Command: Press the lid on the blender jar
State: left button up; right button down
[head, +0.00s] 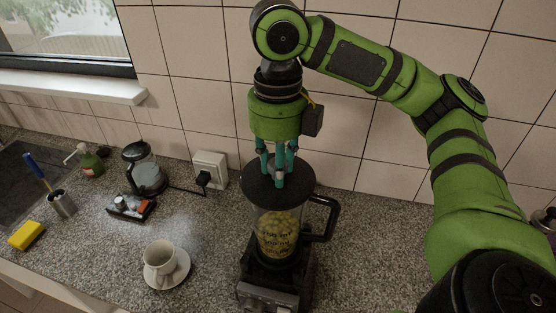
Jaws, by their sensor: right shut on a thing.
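The blender jar (278,235) is clear, with a black handle on its right, and stands upright on its dark base (270,293). It holds yellow-green pieces. The round black lid (254,183) is over the jar's mouth, roughly level. My right gripper (277,179) reaches down from above, with its teal fingers shut on the middle of the lid. The lid hides the jar's rim, so I cannot tell whether it is seated or slightly above. My left gripper is not in view.
A white cup (159,255) on a saucer (180,276) stands left of the blender. Further left are a coffee maker (146,170), a small tray (119,212), a soap bottle (91,162), a brush holder (62,204) and a yellow sponge (26,235). The tiled wall is close behind.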

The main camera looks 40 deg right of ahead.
jog(key=shift+f, duration=0.1)
dwell(0.3)
jog(key=shift+c, duration=1.7)
grip_release()
jog(key=shift+r, duration=3.5)
